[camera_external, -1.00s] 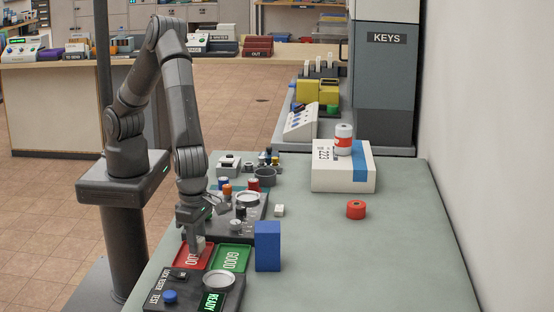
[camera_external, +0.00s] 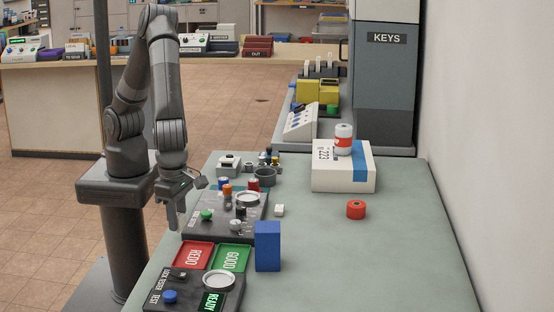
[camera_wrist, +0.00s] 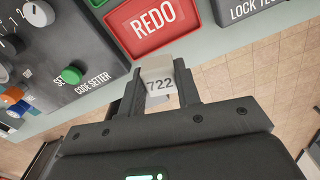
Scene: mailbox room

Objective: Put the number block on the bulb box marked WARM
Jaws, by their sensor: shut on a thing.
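My gripper (camera_external: 173,214) is shut on a pale grey number block (camera_wrist: 160,84) reading 722. In the wrist view the block sits between the two fingers (camera_wrist: 159,92). In the external view my gripper is raised at the table's left edge, to the left of the code setter (camera_external: 195,230), and the block cannot be made out there. I can read no WARM label in any view. A blue box (camera_external: 267,246) stands upright right of the green tray, with no readable marking. A white box (camera_external: 325,178) with a blue stripe reads 223.
A red REDO tray (camera_external: 193,255) and a green GOOD tray (camera_external: 231,257) lie behind the lock tester (camera_external: 180,290). A red-and-white can (camera_external: 343,140) stands on the white box. A red roll (camera_external: 356,209) lies on the table. The table's right front is clear.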

